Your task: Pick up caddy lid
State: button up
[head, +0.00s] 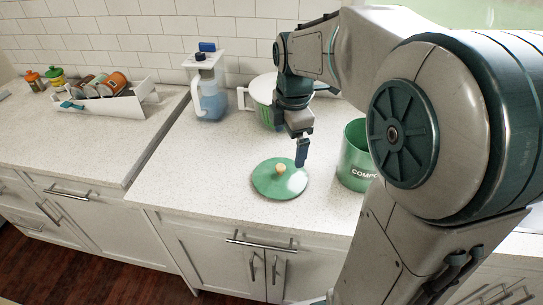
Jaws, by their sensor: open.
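The caddy lid (265,184) is a flat green disc with a small light wooden knob (280,169) at its middle. It lies on the speckled white counter in the head view. My gripper (301,160) points down above the lid's right side, at the upper right of the knob. It is open and holds nothing that I can see. The exact gap between the fingers and the lid cannot be told. The green compost caddy (357,165) stands open to the right of the lid, partly hidden by my arm.
A white and green pot (262,92) stands behind my gripper, partly hidden. A white rack with cups (110,104) and two small jars (56,77) sit at the far left. The counter (205,160) left of the lid is clear.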

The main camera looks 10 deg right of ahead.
aim_at(281, 167)
jog(key=w+f+n, duration=0.1)
jog(key=w+n, duration=0.5)
jog(key=n, duration=0.1)
jog(key=shift+g, duration=0.4)
jog(key=f, duration=0.8)
jog(key=shift+s+d+f+p, duration=0.1)
jog(key=shift+s+f+p, duration=0.1)
jog(key=shift+f+p, duration=0.1)
jog(key=shift+s+a+f+p, duration=0.1)
jog(key=shift+f+p, duration=0.1)
jog(key=shift+f, duration=0.65)
jog(key=shift+s+a+f+p, duration=0.1)
jog(key=shift+a+f+p, duration=0.1)
jog(key=shift+f, duration=0.7)
jog(key=shift+s+a+f+p, duration=0.1)
jog(key=shift+f+p, duration=0.1)
jog(key=shift+f, duration=0.65)
jog(key=shift+s+f, duration=0.1)
jog(key=shift+s, duration=0.1)
jog(key=c, duration=1.9)
